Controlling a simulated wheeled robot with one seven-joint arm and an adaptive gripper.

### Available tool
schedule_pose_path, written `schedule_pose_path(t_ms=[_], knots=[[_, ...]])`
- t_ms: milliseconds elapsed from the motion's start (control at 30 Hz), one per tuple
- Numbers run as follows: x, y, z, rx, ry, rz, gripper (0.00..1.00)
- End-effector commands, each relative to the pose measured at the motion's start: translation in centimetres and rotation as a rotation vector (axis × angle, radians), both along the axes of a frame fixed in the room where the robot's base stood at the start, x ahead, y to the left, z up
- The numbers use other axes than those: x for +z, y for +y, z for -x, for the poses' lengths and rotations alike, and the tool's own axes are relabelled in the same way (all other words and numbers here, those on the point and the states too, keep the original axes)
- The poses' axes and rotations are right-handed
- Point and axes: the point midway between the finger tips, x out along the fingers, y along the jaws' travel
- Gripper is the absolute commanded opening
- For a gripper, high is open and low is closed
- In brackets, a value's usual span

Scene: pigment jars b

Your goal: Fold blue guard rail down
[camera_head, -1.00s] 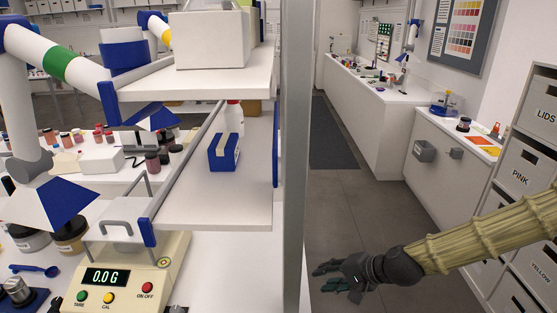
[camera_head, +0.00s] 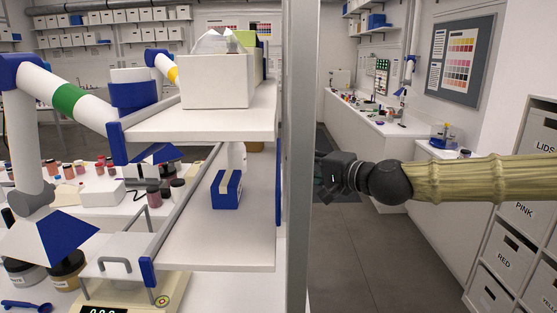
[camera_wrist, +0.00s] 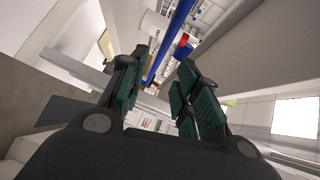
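The blue guard rail (camera_wrist: 171,45) shows in the wrist view as a long straight blue bar, running up and away beyond my fingers. In the head view, a narrow blue strip (camera_head: 278,190) at the right edge of the shelves seems to be part of it; the grey post hides much of that side. My gripper (camera_wrist: 166,80) is open and empty, its dark green fingers spread with the bar in line with the gap between them. I cannot tell how far off the bar is. In the head view my gripper (camera_head: 324,170) is right beside the post, its fingertips mostly hidden.
The grey post (camera_head: 298,120) stands between my gripper and the shelves. The upper shelf (camera_head: 210,125) holds a white bin (camera_head: 214,80); the lower shelf (camera_head: 215,245) holds a blue and white box (camera_head: 227,190). Labelled drawers (camera_head: 507,262) stand at the right. The aisle floor is clear.

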Motion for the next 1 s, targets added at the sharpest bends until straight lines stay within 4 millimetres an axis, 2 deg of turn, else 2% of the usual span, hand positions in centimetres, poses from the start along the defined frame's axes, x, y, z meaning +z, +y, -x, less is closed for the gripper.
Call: schedule_pose_path(t_ms=[600, 1000], knots=[[-0.8, 4.7, -4.8, 0.0, 0.002, 0.001, 0.32], [-1.2, 5.8, -5.9, 0.0, 0.001, -0.001, 0.32]])
